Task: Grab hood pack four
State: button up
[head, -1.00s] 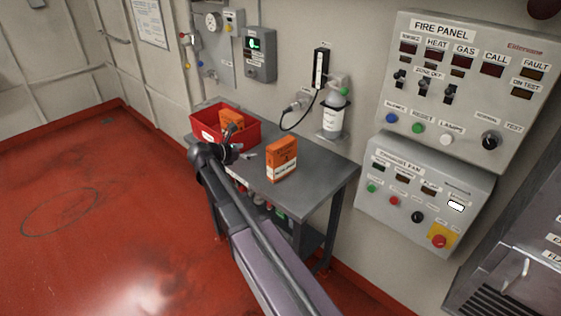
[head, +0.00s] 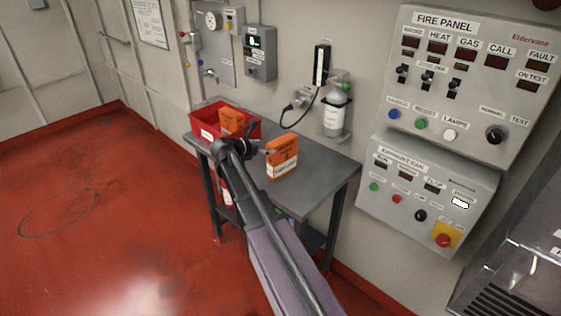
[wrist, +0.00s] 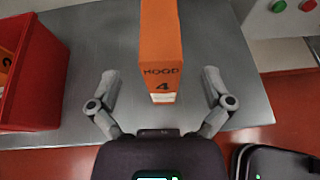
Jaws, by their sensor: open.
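The orange hood pack four (head: 283,155), marked HOOD 4, stands upright on the grey table beside the red bin. In the wrist view the pack (wrist: 162,40) is straight ahead, and its near lower part lies between my two spread fingers. My gripper (wrist: 160,85) is open, one finger on each side of the pack, with a visible gap on both sides. In the head view my gripper (head: 262,150) is just left of the pack, partly hidden by my arm.
The grey table (head: 322,175) is clear to the right of the pack. A red bin (head: 207,133) at its left end holds another orange pack (head: 231,121). A bottle (head: 334,118) and the fire panel (head: 470,80) are on the wall behind.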

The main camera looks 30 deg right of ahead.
aim_at(276, 146)
jog(key=shift+d, duration=0.2)
jog(key=shift+b+x, duration=1)
jog(key=shift+x, duration=1.6)
jog(key=shift+s, duration=0.15)
jog(key=c, duration=1.2)
jog(key=shift+r, duration=0.1)
notch_tip(276, 146, up, 3)
jog(key=p, duration=0.3)
jog(key=shift+r+p, duration=0.15)
jog(key=shift+p, duration=0.2)
jog(key=s+a+r+p, duration=0.1)
jog(key=s, duration=1.5)
jog(key=shift+r, duration=0.25)
jog(key=shift+a, duration=0.15)
